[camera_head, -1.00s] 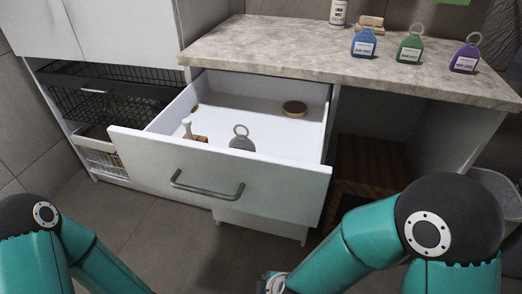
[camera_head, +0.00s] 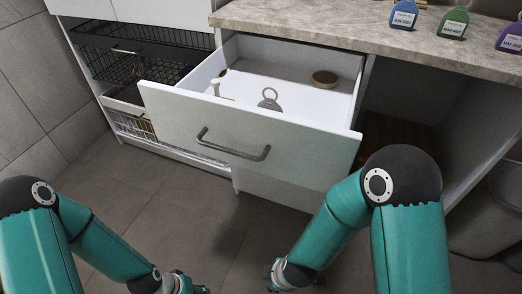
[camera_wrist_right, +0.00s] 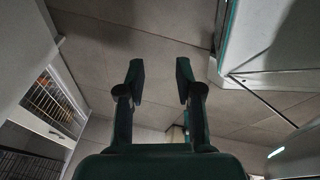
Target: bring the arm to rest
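My right arm (camera_head: 336,220) reaches down in front of the drawer in the head view, with its gripper cut off at the lower edge. In the right wrist view my right gripper (camera_wrist_right: 158,80) is open, with two dark fingers apart and nothing but floor between them. My left arm (camera_head: 100,245) comes in from the left. Its wrist shows at the bottom edge, but its fingers are out of the frame.
The white drawer (camera_head: 245,142) stands pulled out, holding a grey ring-topped tag (camera_head: 269,101) and a round brown-topped item (camera_head: 324,79). Blue (camera_head: 404,14), green (camera_head: 453,23) and purple (camera_head: 511,38) tags stand on the counter (camera_head: 320,28). Wire baskets (camera_head: 120,75) are at left; a bin (camera_head: 490,220) at right.

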